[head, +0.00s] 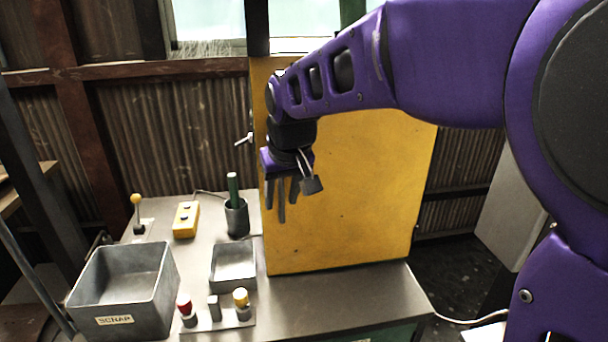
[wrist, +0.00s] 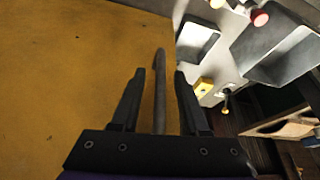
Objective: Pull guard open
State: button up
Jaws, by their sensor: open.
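The guard is a large yellow panel (head: 360,190) standing upright on the grey bench; it also fills the left of the wrist view (wrist: 70,70). My gripper (head: 281,204) is in front of the panel's left part, pointing down. In the wrist view my gripper (wrist: 159,72) is open, with a grey bar handle (wrist: 160,90) between its two fingers. Gaps show on both sides of the bar, so the fingers look apart from it. How the bar joins the guard is hidden.
A SCRAP bin (head: 122,285), a small square tray (head: 233,266), a cup with a green rod (head: 237,218), a yellow button box (head: 186,219) and a yellow-knobbed lever (head: 137,213) stand left of the guard. Red and yellow knobs (head: 214,309) are at the front. The bench front right is bare.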

grip_shut()
dwell(1.5)
